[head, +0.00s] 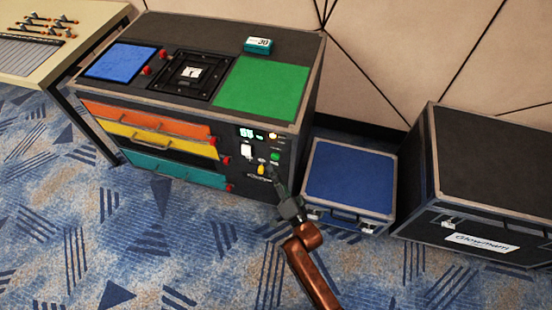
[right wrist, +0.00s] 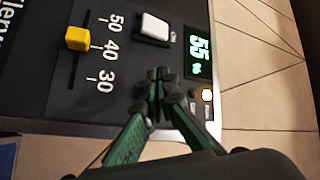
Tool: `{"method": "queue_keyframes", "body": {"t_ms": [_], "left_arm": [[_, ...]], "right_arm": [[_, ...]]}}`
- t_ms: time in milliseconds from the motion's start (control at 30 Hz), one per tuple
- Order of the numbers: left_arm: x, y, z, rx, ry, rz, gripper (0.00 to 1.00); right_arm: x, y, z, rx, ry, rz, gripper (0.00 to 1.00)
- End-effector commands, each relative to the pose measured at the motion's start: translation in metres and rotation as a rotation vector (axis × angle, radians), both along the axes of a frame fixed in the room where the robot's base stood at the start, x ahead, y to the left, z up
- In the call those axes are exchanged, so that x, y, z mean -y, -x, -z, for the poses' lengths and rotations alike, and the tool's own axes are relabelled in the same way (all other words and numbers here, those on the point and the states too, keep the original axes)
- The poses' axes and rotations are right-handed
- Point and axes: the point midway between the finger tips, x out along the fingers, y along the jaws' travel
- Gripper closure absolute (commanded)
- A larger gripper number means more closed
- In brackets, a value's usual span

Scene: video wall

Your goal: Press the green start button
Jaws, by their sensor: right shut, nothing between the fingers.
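The green button (head: 275,156) is a small bright spot on the control panel, at the right of the black case's front in the head view. My right gripper (head: 275,174) is just below it in that picture, with its fingers pointing up at the panel. In the right wrist view the gripper (right wrist: 162,82) is shut and empty, its tips over the panel. The green button cannot be made out there; the fingers may hide it. Whether the tips touch the panel cannot be told. My left gripper is not in view.
The panel also has a yellow slider knob (right wrist: 77,38), a white square button (right wrist: 152,27), a green-lit display reading 55 (right wrist: 199,54) and a small lit orange lamp (right wrist: 207,96). A blue case (head: 350,172) and a black case (head: 490,160) stand to the right.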

Motion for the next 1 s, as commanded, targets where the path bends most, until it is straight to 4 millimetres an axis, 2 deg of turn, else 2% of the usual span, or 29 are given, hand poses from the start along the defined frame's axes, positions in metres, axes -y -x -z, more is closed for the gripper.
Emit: {"method": "queue_keyframes", "body": {"t_ms": [100,400,1000], "left_arm": [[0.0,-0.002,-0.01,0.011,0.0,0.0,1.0],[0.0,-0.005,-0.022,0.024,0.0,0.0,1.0],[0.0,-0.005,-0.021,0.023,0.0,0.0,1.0]], "right_arm": [[-0.004,0.012,-0.005,0.003,-0.001,-0.001,1.0],[-0.011,0.034,-0.003,0.002,-0.001,0.001,1.0],[-0.012,0.036,-0.001,0.001,-0.001,0.0,1.0]]}}
